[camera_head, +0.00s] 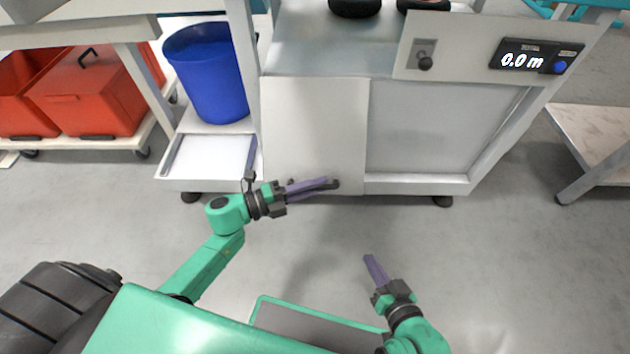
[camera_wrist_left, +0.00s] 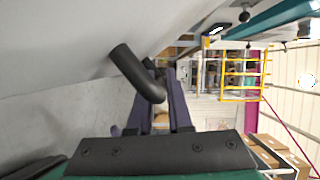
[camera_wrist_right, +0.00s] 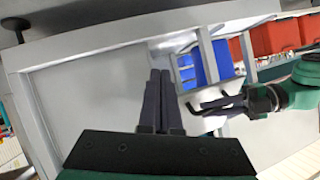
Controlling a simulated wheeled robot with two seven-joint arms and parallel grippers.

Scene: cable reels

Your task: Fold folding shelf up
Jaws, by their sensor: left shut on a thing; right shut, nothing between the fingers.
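The folding shelf (camera_head: 315,125) is a pale panel hanging down flat, or nearly so, against the front of the measuring bench. Its black handle (camera_head: 334,185) is at the lower edge; in the left wrist view the handle (camera_wrist_left: 137,72) is a bent dark bar standing off the pale panel. My left gripper (camera_head: 312,187) is shut on the handle, its purple fingers (camera_wrist_left: 178,108) around the bar; they hide part of the grip. My right gripper (camera_head: 374,268) is shut and empty, low and in front of the bench, apart from the shelf. Its closed fingers also show in the right wrist view (camera_wrist_right: 158,98).
The bench has a length display (camera_head: 535,57) reading 0.0 m at top right. A blue bin (camera_head: 208,80) stands left of the shelf, with red crates (camera_head: 90,95) on a trolley further left. A side table (camera_head: 597,135) stands at right. The floor before the bench is clear.

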